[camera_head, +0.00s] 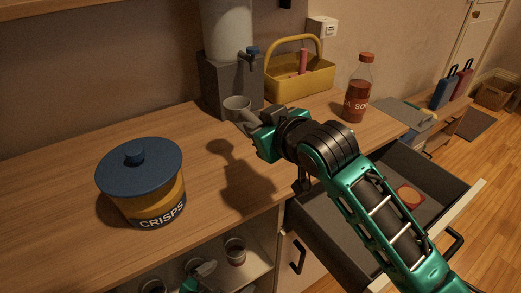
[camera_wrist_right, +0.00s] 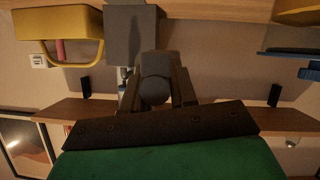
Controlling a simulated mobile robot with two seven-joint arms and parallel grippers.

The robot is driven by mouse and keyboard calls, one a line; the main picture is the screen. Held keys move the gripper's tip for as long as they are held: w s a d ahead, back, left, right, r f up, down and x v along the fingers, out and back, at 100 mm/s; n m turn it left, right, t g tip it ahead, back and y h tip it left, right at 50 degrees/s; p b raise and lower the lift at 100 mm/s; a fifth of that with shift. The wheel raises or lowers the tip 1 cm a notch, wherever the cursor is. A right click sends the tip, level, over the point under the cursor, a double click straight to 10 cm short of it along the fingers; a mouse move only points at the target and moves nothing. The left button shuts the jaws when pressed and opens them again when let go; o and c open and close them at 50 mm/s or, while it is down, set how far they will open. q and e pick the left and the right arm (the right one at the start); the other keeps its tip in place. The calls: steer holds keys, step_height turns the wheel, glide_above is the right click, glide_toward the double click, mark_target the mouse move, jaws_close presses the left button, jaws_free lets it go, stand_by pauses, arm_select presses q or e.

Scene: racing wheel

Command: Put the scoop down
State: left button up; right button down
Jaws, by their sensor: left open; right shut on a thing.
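The scoop (camera_head: 237,104) is a small grey cup-shaped thing, held in the air above the wooden counter (camera_head: 60,190), close in front of the dispenser. My right gripper (camera_head: 250,118) is shut on it, and a shadow of arm and scoop falls on the counter below. In the right wrist view the scoop (camera_wrist_right: 155,80) shows as a dark rounded shape between the fingers; its handle is mostly hidden. My left gripper (camera_head: 204,270) is low at the bottom edge, in front of the open shelf under the counter. It is open, partly cut off, and its fingers are small and dim.
A crisps jar with blue lid (camera_head: 140,170) stands left. Behind are a grey dispenser (camera_head: 225,85) with a tap, a yellow basket (camera_head: 300,75) and a soda bottle (camera_head: 358,90). A drawer (camera_head: 335,215) stands open. A cup (camera_head: 235,251) sits on the shelf. Counter between jar and drawer is clear.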

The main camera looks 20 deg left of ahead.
step_height(320, 180, up, 8)
steer(key=shift+r+p, duration=0.1)
steer(key=shift+p, duration=0.25)
steer(key=d+f+m+t+h, duration=0.25)
steer(key=d+f, duration=0.25)
steer(key=d, duration=0.4)
steer(key=d+f+m+t+h, duration=0.1)
steer(key=d+f+m+h, duration=0.3)
steer(key=d, duration=0.6)
steer(key=s+d+f+m+h, duration=0.1)
steer(key=s+d+f+h, duration=0.1)
steer(key=d, duration=0.6)
steer(key=s+d+f+m+h, duration=0.1)
steer(key=s+d+f+m, duration=0.1)
steer(key=s+d, duration=0.3)
steer(key=d+f+t, duration=0.1)
steer(key=d, duration=0.2)
steer(key=shift+s+d+h, duration=0.15)
steer(key=shift+s+h, duration=0.15)
steer(key=shift+h, duration=0.05)
steer(key=shift+f, duration=0.15)
